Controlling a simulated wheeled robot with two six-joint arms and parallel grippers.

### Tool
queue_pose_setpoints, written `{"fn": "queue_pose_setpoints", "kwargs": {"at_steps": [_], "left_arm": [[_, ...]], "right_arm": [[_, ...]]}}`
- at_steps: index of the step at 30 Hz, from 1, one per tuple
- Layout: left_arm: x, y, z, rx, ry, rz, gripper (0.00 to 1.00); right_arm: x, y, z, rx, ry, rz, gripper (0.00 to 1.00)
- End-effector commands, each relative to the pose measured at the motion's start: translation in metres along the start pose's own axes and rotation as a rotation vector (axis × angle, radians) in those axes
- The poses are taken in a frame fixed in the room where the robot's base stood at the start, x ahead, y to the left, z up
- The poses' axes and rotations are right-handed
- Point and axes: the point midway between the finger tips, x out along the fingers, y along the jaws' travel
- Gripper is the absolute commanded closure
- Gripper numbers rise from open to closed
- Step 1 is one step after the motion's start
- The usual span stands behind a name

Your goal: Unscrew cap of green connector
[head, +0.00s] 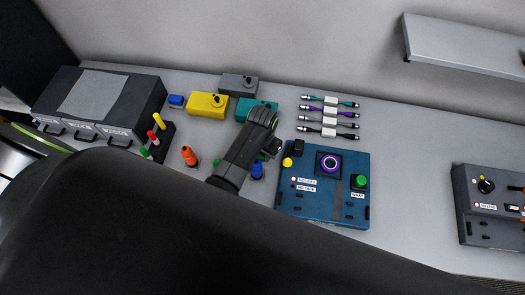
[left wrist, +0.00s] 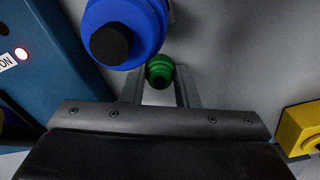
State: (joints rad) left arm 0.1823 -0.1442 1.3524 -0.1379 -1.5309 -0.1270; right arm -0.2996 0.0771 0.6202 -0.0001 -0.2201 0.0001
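The green connector (left wrist: 159,71) shows in the left wrist view, between the fingertips of my left gripper (left wrist: 160,77). It fills the gap between the two fingers, which look shut on it. In the head view, my left gripper (head: 271,148) is just left of the blue station, and the green connector is mostly hidden there by my own arm and fingers. The cap cannot be told apart from the connector body. My right gripper is not in view.
The blue connector (head: 257,171) is very close to my left gripper; its black tip shows in the left wrist view (left wrist: 110,44). The blue station (head: 306,213) is to the right. An orange connector (head: 189,156), a yellow box (head: 207,105) and a teal box (head: 244,110) stand nearby.

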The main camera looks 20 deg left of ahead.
Motion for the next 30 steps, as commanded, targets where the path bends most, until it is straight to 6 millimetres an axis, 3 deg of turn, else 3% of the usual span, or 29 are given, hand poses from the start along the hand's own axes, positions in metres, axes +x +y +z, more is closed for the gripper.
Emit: {"fn": "queue_pose_setpoints", "kwargs": {"at_steps": [1,5,17,23,30], "left_arm": [[0.0,0.0,0.0,0.0,0.0,0.0,0.67],[0.0,0.0,0.0,0.0,0.0,0.0,0.51],[-0.006,0.0,0.0,0.0,0.001,0.0,0.51],[-0.027,0.0,0.0,-0.001,0.003,-0.001,0.51],[-0.072,0.0,-0.001,0.0,0.006,0.0,0.51]], "right_arm": [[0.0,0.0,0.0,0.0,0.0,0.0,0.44],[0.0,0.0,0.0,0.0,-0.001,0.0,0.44],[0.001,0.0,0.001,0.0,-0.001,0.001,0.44],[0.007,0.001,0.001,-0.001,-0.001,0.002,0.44],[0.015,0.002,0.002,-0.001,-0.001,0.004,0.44]]}}
